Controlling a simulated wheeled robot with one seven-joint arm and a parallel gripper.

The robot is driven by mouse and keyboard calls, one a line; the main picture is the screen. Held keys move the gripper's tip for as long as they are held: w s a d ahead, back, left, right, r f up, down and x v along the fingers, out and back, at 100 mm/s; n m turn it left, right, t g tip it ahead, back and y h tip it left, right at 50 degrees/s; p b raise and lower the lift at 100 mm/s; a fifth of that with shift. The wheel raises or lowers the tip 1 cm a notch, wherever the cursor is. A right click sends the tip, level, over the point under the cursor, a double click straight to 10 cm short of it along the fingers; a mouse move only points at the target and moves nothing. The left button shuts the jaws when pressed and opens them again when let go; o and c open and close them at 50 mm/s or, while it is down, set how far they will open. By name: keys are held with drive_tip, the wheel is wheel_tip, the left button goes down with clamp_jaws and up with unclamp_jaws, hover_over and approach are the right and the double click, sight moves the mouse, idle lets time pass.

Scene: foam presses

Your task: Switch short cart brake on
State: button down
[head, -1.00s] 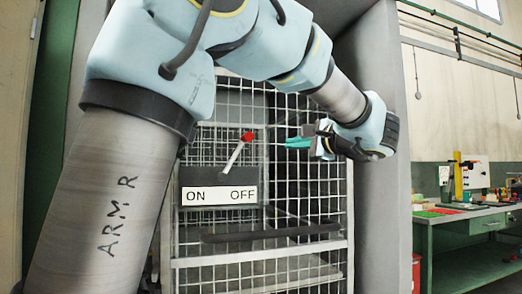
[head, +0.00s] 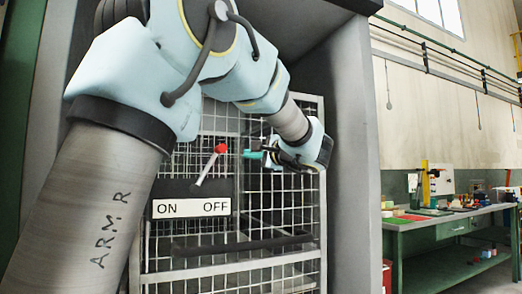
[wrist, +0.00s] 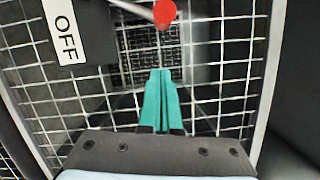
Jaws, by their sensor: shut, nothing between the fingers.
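The brake lever has a pale rod (head: 207,170) and a red knob (head: 221,148). It leans up and to the right, toward the OFF side of its plate (head: 191,208), which reads ON at left and OFF at right. The plate sits on the wire-mesh cart (head: 272,262). My gripper (head: 245,154) has teal fingers, shut and empty, just right of the knob with a small gap in the picture. In the wrist view the knob (wrist: 165,13) is at the top edge, beyond the fingertips (wrist: 160,72); most of the rod is out of frame.
A dark horizontal bar (head: 240,246) crosses the cart below the plate. A grey wall panel (head: 353,160) stands close on the right of the cart. A green workbench (head: 440,228) with small items is farther right, with open floor in front of it.

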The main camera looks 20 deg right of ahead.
drive_tip(key=shift+w+a+r+p, duration=0.15)
drive_tip(key=shift+a, duration=0.6)
drive_tip(key=shift+w+a+r+p, duration=0.1)
drive_tip(key=shift+a+r, duration=0.05)
drive_tip(key=shift+a, duration=0.6)
drive_tip(key=shift+w+a+r+p, duration=0.15)
drive_tip(key=shift+a, duration=0.6)
